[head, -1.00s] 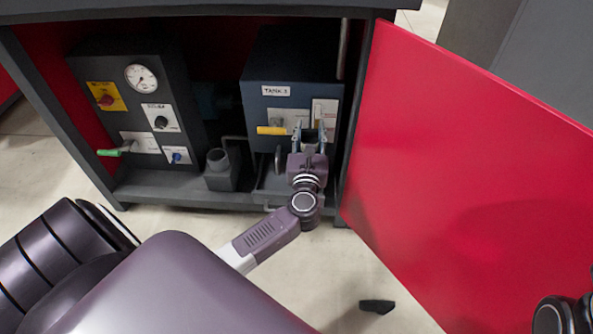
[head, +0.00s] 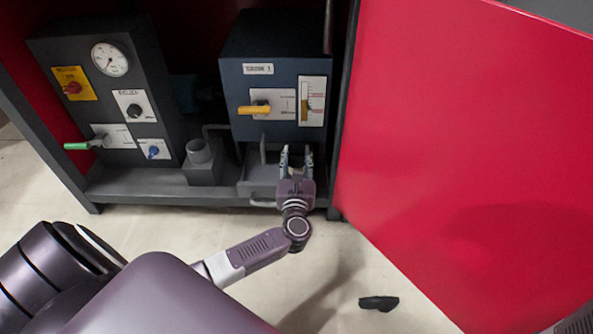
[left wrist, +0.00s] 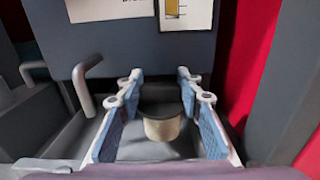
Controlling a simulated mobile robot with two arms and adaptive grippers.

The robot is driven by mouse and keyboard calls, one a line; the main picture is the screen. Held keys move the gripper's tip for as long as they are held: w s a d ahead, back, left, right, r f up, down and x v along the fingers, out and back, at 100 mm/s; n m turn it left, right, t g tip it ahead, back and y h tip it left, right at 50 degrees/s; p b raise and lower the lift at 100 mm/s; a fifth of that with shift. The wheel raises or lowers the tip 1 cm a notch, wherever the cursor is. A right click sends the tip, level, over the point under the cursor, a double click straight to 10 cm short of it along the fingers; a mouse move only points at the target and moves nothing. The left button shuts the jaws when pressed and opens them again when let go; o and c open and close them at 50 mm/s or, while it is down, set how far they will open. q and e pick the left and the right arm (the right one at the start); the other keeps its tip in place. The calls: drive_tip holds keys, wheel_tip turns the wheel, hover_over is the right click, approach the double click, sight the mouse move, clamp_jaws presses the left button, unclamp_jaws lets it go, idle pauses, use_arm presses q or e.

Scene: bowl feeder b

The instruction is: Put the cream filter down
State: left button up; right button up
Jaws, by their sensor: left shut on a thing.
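The cream filter (left wrist: 162,128) is a small cup with a cream lower part and a dark rim, seen in the left wrist view. It sits between the blue-padded fingers of my left gripper (left wrist: 160,85), which is shut on it. In the head view my left gripper (head: 297,155) is at the front of the cabinet's lower shelf, below the blue-grey tank box (head: 275,60). The filter cannot be made out there. The filter's underside and whether it touches the grey surface below cannot be told. My right gripper is out of view.
A grey cup-like fitting (head: 201,158) stands left of my gripper on the cabinet shelf (head: 140,190). A panel (head: 105,80) with a gauge and several knobs is farther left. The open red door (head: 450,130) stands close on the right. A bent handle (left wrist: 85,80) rises left of my fingers.

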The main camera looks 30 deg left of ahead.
sight(297, 165)
use_arm(q)
drive_tip(key=shift+f+b, duration=1.4)
drive_tip(key=shift+f, duration=0.75)
drive_tip(key=shift+f, duration=0.2)
drive_tip(key=o, duration=1.2)
drive_tip(key=shift+r, duration=0.15)
